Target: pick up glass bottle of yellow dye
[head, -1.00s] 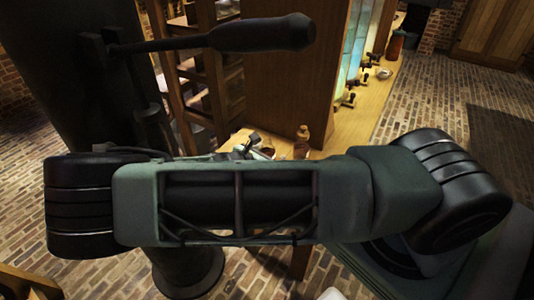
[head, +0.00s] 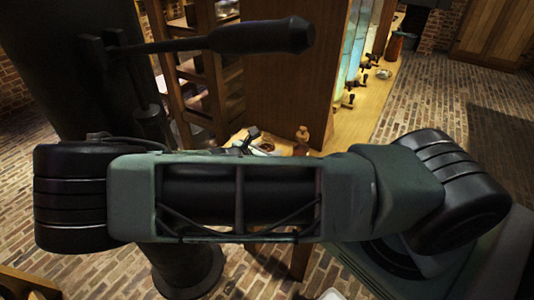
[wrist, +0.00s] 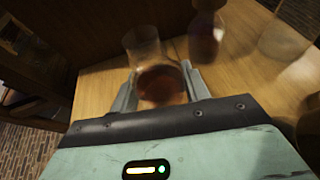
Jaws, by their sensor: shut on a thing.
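In the wrist view, a clear glass vessel with a flared mouth (wrist: 145,48) holds brownish-amber liquid. My gripper (wrist: 158,80) is shut on it, one finger on each side. The liquid looks amber-brown in this light; I cannot tell for sure that it is the yellow dye. The vessel is at the wooden surface, and I cannot tell whether its base touches it. In the head view, my arm hides most of the gripper and the held glass.
Another glass with dark reddish liquid (wrist: 207,35) stands close behind, to the right. A clear glass (wrist: 283,42) stands farther right. In the head view, a brown bottle (head: 302,139) stands on the table just past my arm. A tall wooden panel (head: 290,70) rises behind.

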